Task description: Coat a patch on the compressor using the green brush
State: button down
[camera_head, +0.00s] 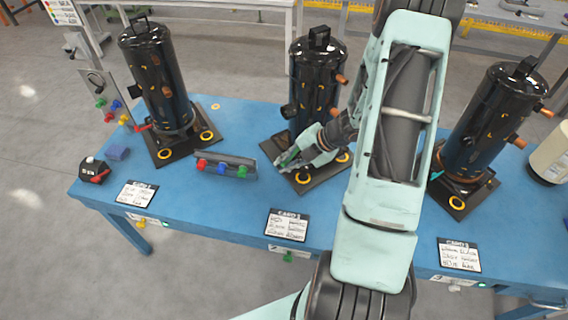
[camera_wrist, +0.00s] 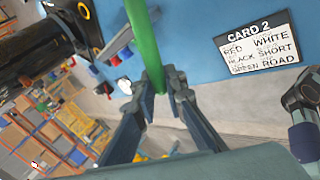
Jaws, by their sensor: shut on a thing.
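My gripper (camera_wrist: 165,85) is shut on the green brush (camera_wrist: 143,40), whose smooth green handle runs up between the fingers in the wrist view. The brush's far end is out of that view. In the head view my gripper (camera_head: 288,158) is low in front of the middle black compressor (camera_head: 318,70), above its dark base plate; I cannot tell whether anything touches. Another black compressor (camera_head: 160,80) stands at the left and one (camera_head: 490,115) at the right. A black compressor (camera_wrist: 38,48) also shows at the left of the wrist view.
A dark rack (camera_head: 225,160) with red, blue and green parts lies on the blue table (camera_head: 225,228). Printed cards (camera_head: 138,193), (camera_head: 286,225) and (camera_head: 459,255) lie along the front.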

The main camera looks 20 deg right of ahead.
jog(key=shift+r+p, duration=0.9)
jog(key=shift+r, duration=0.95)
notch_tip(320, 180, down, 7)
jog(key=b, duration=0.4)
jog(key=shift+r+b, duration=0.2)
jog(key=shift+b, duration=0.2)
jog(key=shift+s+a+b, duration=0.3)
jog(key=shift+s+a, duration=0.25)
jog(key=shift+s, duration=0.25)
jog(key=shift+s+a+b, duration=0.35)
jog(key=shift+s+a, duration=0.2)
jog(key=shift+s, duration=0.3)
jog(key=shift+s+a+b, duration=0.3)
jog(key=shift+s+a, duration=0.25)
jog(key=shift+s, duration=0.25)
